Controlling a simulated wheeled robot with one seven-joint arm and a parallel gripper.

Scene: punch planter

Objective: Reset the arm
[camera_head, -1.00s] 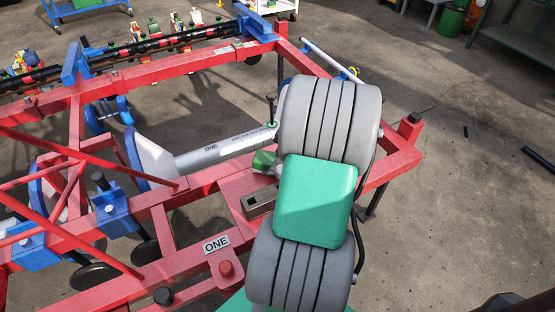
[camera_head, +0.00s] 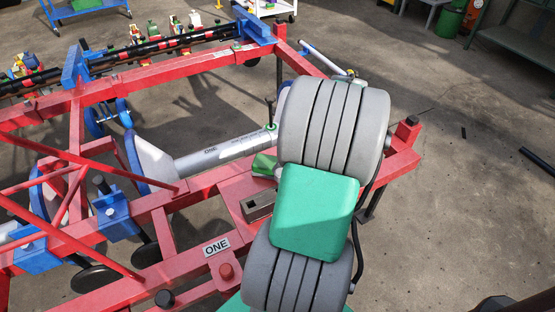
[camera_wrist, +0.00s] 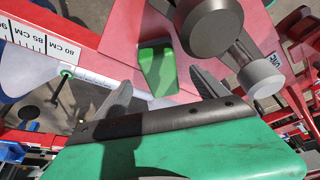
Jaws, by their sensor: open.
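My gripper (camera_wrist: 160,80) shows in the wrist view with its two grey fingers spread apart. A small green block (camera_wrist: 158,68) appears between and beyond the fingertips, over the red planter frame; whether they touch it cannot be told. A green piece, seemingly the same block, shows in the head view (camera_head: 263,164), just left of my arm. My grey and green arm hangs over the right end of the red punch planter frame (camera_head: 180,193) and hides the gripper fingers there. A silver cylinder (camera_head: 222,152) marked ONE lies across the frame.
In the wrist view, a dark grey round metal part (camera_wrist: 210,25) stands close above the right finger. A centimetre scale (camera_wrist: 40,42) lies at upper left. A blue cart (camera_head: 85,10) and a green bench (camera_head: 520,38) stand behind. Concrete floor at right is mostly clear.

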